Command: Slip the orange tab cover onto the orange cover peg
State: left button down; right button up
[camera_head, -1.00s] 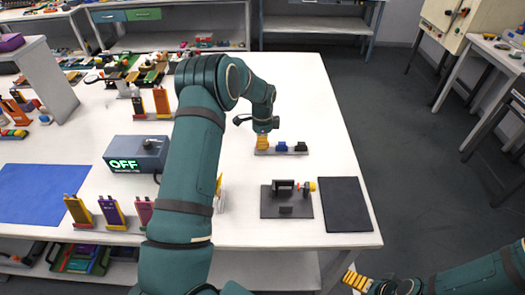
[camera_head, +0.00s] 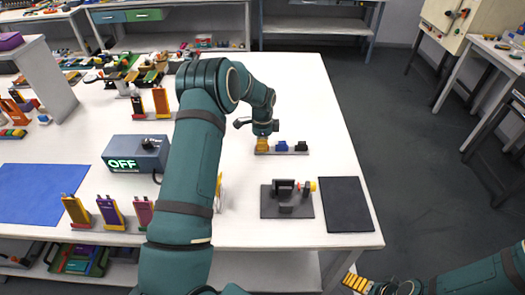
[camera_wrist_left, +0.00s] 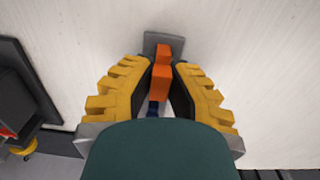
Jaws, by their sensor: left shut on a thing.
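My left gripper (camera_head: 262,148) is low over the left end of a small grey peg base (camera_head: 272,153). In the left wrist view its yellow-backed fingers (camera_wrist_left: 160,90) are shut on the orange tab cover (camera_wrist_left: 160,84). A second, smaller orange block shape (camera_wrist_left: 164,51) shows just beyond it, above the base; I cannot tell whether it is the orange peg or part of the cover. The fingers hide how the cover meets the peg. My right gripper (camera_head: 358,283) is at the bottom edge, off the table; its jaw state is unclear.
A blue cover (camera_head: 281,146) and a black cover (camera_head: 301,146) stand on the same base, right of my left gripper. A dark fixture (camera_head: 287,208) and a black mat (camera_head: 346,205) lie nearer. A grey box reading OFF (camera_head: 137,153) and several pouch cells (camera_head: 110,212) are left.

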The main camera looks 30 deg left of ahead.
pick_arm(q)
jog(key=c, duration=0.8)
grip_release()
jog(key=shift+r, duration=0.1)
jog(key=shift+r+p, duration=3)
jog(key=shift+r, duration=2)
jog(key=shift+f, duration=0.1)
